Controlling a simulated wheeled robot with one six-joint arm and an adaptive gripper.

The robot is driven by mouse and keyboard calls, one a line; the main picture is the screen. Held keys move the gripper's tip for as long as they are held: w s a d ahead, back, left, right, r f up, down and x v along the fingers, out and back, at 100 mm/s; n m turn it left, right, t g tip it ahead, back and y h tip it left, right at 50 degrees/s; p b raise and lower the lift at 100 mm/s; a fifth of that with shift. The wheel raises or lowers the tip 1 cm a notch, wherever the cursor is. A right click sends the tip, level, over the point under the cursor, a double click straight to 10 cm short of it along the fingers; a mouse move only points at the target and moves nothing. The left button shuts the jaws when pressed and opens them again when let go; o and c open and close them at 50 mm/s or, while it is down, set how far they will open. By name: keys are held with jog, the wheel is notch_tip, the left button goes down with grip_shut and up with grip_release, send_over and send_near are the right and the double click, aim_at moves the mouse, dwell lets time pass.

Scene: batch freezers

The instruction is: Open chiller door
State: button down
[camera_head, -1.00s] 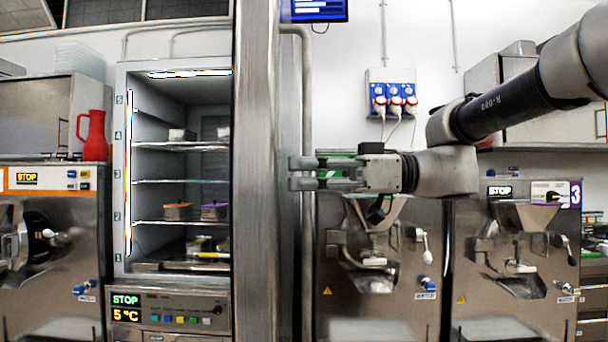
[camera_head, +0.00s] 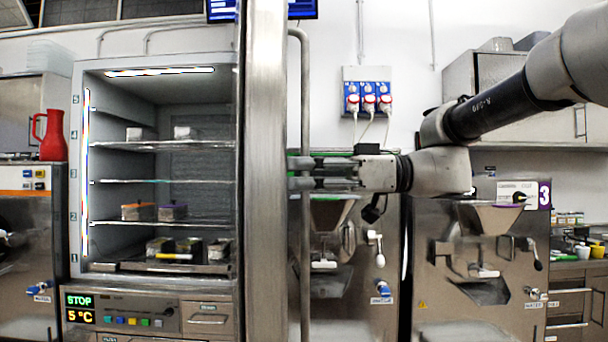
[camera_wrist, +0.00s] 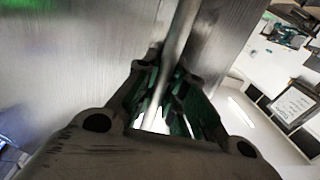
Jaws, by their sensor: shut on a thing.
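The chiller (camera_head: 76,215) stands at the left in the head view, with its lit shelves exposed. Its door (camera_head: 265,200) stands open and is seen nearly edge-on, right of the shelves. A long vertical tube handle (camera_head: 304,255) runs along the door's right side. My gripper (camera_head: 300,172) reaches in from the right and is shut on the handle at mid-height. In the wrist view, the handle (camera_wrist: 181,32) passes between the fingers (camera_wrist: 168,95), beside the metal door face (camera_wrist: 75,75). The fingers hide part of the handle.
Boxes (camera_head: 155,211) sit on the chiller shelves. A red jug (camera_head: 50,137) stands on the left machine. Batch freezers (camera_head: 455,290) line the wall behind and right of my gripper. Plugged sockets (camera_head: 367,95) are on the wall above.

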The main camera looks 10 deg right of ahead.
jog(key=c, duration=1.5)
grip_release()
jog(key=shift+o, duration=0.2)
jog(key=s+d, duration=0.1)
jog(key=d, duration=1.1)
